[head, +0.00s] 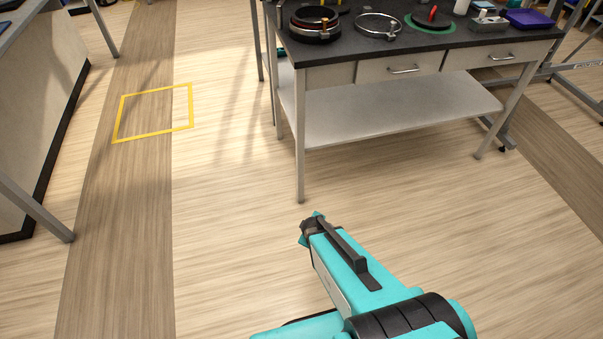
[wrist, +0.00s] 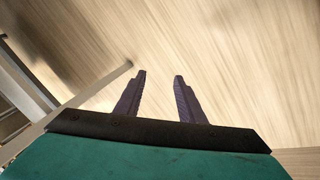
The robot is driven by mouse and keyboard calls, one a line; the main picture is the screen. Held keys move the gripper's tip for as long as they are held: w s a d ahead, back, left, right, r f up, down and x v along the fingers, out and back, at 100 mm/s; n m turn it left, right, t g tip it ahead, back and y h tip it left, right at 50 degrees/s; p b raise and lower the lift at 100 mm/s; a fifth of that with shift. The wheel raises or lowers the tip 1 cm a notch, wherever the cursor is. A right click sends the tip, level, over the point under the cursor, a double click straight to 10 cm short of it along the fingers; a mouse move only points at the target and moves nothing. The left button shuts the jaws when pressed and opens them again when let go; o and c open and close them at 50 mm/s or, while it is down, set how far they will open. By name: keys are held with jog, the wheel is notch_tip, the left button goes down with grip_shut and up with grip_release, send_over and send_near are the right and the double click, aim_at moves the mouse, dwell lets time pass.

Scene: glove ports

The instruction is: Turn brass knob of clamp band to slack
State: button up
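A dark round port (head: 314,22) with stacked rings sits at the left end of the black worktop. A small light, brass-looking fitting (head: 323,34) shows on its front; I cannot tell for sure that it is the clamp band's knob. A silvery ring band (head: 378,25) lies to its right, with a small fitting on its front edge. My gripper (wrist: 160,76) shows in the wrist view with two dark ridged fingers apart and nothing between them. It points at bare floor, away from the table's top. In the head view its fingers cannot be made out.
The workbench (head: 345,68) has drawers and a lower white shelf (head: 390,108). A green disc with a red-handled item (head: 432,22), a grey box (head: 488,24) and a purple tray (head: 529,19) stand farther right. A yellow floor square (head: 155,92) lies left. Floor before the bench is clear.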

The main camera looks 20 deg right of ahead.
jog(key=s+a+r+m+g+y, duration=0.1)
jog(key=s+m+g, duration=0.8)
jog(key=s, duration=1.7)
jog(key=shift+s+a+r+g, duration=0.15)
jog(key=shift+a+r+g, duration=0.5)
jog(key=shift+a, duration=0.55)
jog(key=shift+f, duration=0.1)
jog(key=shift+c, duration=0.6)
jog(key=shift+a, duration=0.1)
